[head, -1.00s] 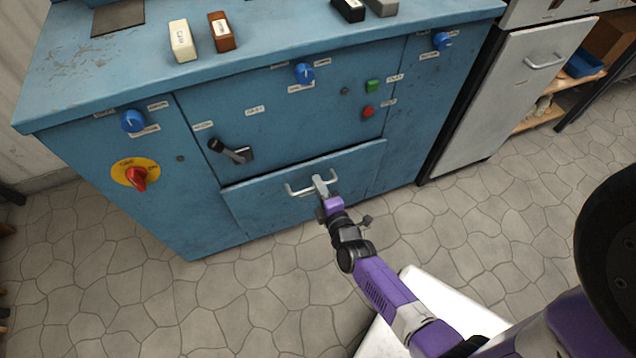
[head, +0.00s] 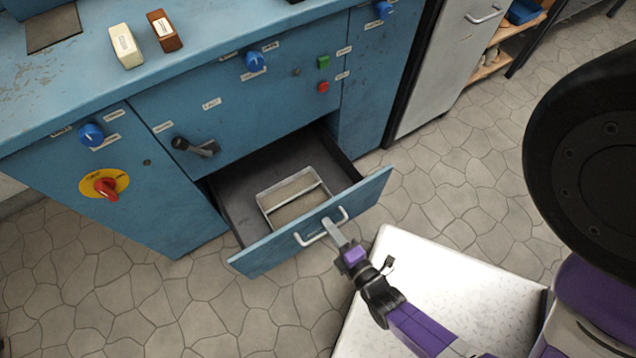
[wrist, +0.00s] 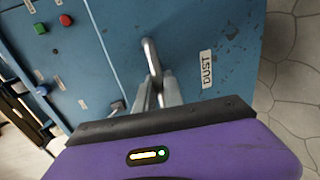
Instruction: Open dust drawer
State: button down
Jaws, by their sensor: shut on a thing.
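The dust drawer (head: 262,252) stands pulled out of the lower middle of the blue cabinet, its front well clear of the cabinet face. Inside it lies a light metal frame or tray (head: 292,197) on a dark floor. My gripper (head: 336,232) is shut on the drawer's silvery bar handle (head: 310,238). In the wrist view the fingers (wrist: 164,92) close around the handle (wrist: 151,58), beside a white label reading "DUST" (wrist: 207,69). The fingertips' exact contact is partly hidden by the handle.
The blue cabinet (head: 240,105) bears a black lever (head: 195,147), a red rotary switch (head: 106,187), blue knobs and small buttons. A cream block (head: 126,46) and a brown block (head: 164,31) lie on top. Tiled floor (head: 440,170) is free right of the drawer.

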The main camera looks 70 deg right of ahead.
jog(key=shift+f+v, duration=0.2)
jog(key=shift+v, duration=0.7)
jog(key=shift+f+v, duration=0.15)
jog(key=shift+v, duration=0.8)
jog(key=shift+s, duration=0.1)
jog(key=c, duration=1.5)
grip_release()
jog(key=shift+o, duration=0.2)
jog(key=v, duration=0.7)
jog(key=shift+s+a+p, duration=0.2)
jog(key=shift+s+p, duration=0.1)
